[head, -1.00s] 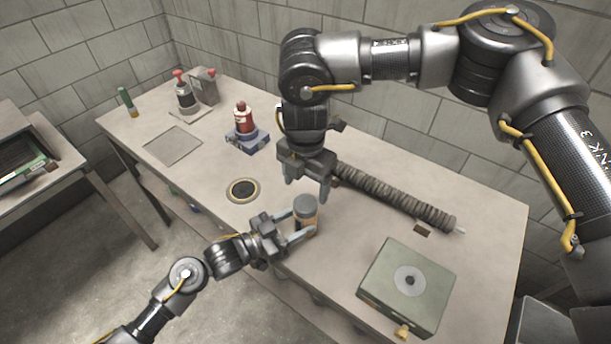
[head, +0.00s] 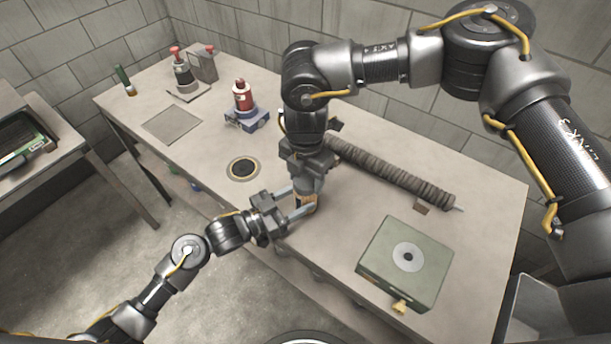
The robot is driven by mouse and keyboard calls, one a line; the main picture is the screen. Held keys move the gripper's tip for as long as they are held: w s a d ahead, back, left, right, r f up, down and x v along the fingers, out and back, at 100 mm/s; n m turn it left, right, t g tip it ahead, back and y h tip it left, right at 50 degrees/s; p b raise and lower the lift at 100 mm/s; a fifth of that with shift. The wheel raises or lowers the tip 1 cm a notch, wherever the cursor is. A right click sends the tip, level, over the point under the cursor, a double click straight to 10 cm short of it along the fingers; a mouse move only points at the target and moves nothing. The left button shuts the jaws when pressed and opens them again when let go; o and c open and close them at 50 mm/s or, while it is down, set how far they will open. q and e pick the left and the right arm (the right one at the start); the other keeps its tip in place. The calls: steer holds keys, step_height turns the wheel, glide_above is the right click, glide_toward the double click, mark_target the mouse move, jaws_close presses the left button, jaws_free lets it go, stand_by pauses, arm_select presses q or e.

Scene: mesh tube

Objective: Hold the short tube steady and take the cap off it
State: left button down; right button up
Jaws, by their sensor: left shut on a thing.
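My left gripper (head: 303,203) comes in from the left and is shut on the tube's body, one finger on either side. My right gripper (head: 308,176) points straight down from above, its fingers around the cap. Whether its jaws touch the cap cannot be made out.
A long ribbed mesh tube (head: 390,174) lies behind and to the right. A green box (head: 405,262) with a brass fitting stands at the right front. A red bottle on a blue base (head: 243,105) stands farther back.

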arm_select(q)
steer(key=shift+f, duration=0.1)
arm_select(e)
steer(key=c, duration=0.4)
steer(key=shift+o, duration=0.2)
steer(key=n, duration=1)
steer(key=shift+n, duration=0.4)
steer(key=n, duration=0.5)
steer(key=shift+a+r, duration=0.1)
steer(key=n, duration=0.5)
steer(key=shift+n, duration=0.4)
steer(key=shift+r, duration=0.1)
steer(key=shift+r, duration=0.95)
